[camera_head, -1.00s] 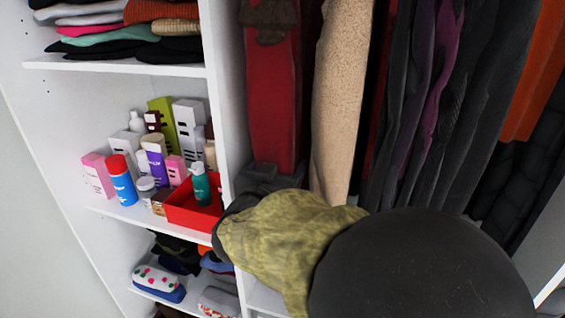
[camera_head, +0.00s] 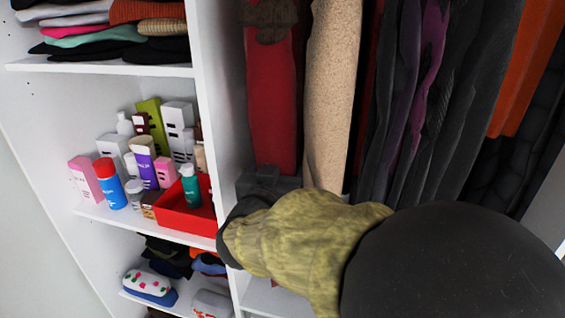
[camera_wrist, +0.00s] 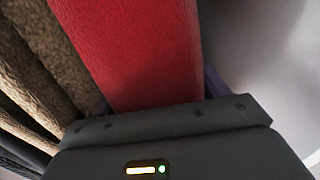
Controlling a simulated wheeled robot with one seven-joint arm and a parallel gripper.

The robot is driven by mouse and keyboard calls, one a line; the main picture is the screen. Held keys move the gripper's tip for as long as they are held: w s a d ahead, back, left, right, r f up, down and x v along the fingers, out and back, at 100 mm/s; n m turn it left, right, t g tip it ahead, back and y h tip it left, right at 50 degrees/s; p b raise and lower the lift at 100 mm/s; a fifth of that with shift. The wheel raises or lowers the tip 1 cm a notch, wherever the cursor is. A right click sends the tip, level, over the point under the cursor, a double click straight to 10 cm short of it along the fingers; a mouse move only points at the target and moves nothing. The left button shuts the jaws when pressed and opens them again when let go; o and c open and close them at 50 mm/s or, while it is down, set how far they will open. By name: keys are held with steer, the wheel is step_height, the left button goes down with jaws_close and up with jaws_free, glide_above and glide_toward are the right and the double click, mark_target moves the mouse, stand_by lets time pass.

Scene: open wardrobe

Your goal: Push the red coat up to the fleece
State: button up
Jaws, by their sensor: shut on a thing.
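The red coat (camera_head: 272,110) hangs at the left end of the hanging section, with a brown furry part at its top. My gripper (camera_head: 270,180) is at the coat's lower part, partly hidden behind my arm. In the wrist view my gripper (camera_wrist: 158,97) is shut on the red coat (camera_wrist: 140,50), a finger at each side. The fleece (camera_wrist: 50,60) shows close along the coat's left side there.
A white upright panel (camera_head: 216,90) stands left of the coat, with some free room between. Dark and purple garments (camera_head: 430,100) and an orange one (camera_head: 525,70) hang to the right. Shelves at left hold bottles, a red box (camera_head: 185,219) and folded clothes.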

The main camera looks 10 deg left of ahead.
steer(key=shift+d, duration=0.75)
steer(key=o, duration=1.8)
steer(key=shift+s, duration=0.15)
steer(key=shift+s, duration=0.2)
steer(key=s+a+b, duration=0.1)
steer(key=s+b, duration=0.4)
steer(key=s, duration=1.2)
steer(key=shift+a, duration=0.25)
